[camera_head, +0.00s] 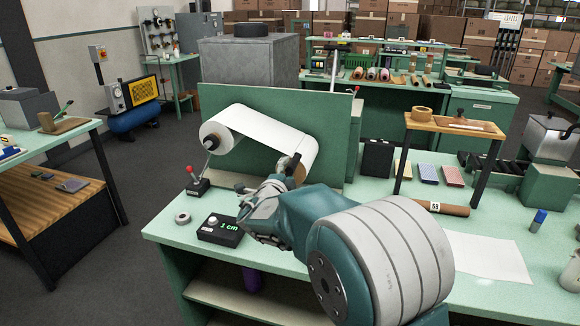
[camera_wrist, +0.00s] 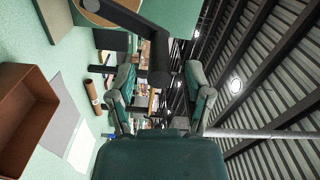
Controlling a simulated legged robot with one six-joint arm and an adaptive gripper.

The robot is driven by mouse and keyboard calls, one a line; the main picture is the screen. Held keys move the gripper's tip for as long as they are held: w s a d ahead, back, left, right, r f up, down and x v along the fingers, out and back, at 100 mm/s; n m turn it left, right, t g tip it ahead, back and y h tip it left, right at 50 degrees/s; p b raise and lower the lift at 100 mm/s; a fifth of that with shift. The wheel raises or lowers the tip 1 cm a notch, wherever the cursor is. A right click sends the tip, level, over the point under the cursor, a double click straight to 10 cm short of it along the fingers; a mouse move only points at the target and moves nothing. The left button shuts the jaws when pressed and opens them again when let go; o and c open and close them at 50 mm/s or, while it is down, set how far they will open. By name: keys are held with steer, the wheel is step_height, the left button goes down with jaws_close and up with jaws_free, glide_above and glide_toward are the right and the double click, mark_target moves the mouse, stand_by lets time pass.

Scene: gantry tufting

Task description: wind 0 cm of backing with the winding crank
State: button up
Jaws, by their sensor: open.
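The white backing (camera_head: 268,130) runs from a roll at the left of the green panel to a second roll at the right. The winding crank (camera_wrist: 152,38) is a dark bent bar with a stubby handle in the wrist view; in the head view my arm partly hides it. My gripper (camera_wrist: 160,78) is open, its two fingers either side of the handle's end, with gaps on both sides. In the head view my gripper (camera_head: 268,200) is in front of the right roll, its fingertips hard to make out.
A red-knobbed lever (camera_head: 196,182) and a grey ring (camera_head: 182,218) sit left on the green bench. A small wooden shelf (camera_head: 455,124) stands to the right. A brown roll (camera_head: 442,208) and a white sheet (camera_head: 487,257) lie at the right front.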

steer(key=v, duration=0.8)
steer(key=shift+a, duration=0.2)
steer(key=shift+s+d, duration=0.1)
steer(key=s+d+m+g+h, duration=0.3)
steer(key=s+d+m+g, duration=0.7)
steer(key=d+m, duration=0.85)
steer(key=s+d+f+m+g+y, duration=0.1)
steer(key=s+f+m+g+y, duration=0.15)
steer(key=s+m, duration=1.2)
steer(key=s+a+m+y, duration=0.2)
steer(key=s+m+y, duration=0.1)
steer(key=m, duration=0.6)
steer(key=s+a+m+t+y, duration=0.1)
steer(key=s+m, duration=0.4)
steer(key=m, duration=0.5)
steer(key=a+y, duration=0.1)
steer(key=y, duration=0.1)
steer(key=shift+s+a+f+y, duration=0.25)
steer(key=shift+a+f+y, duration=0.1)
steer(key=shift+a+f, duration=0.05)
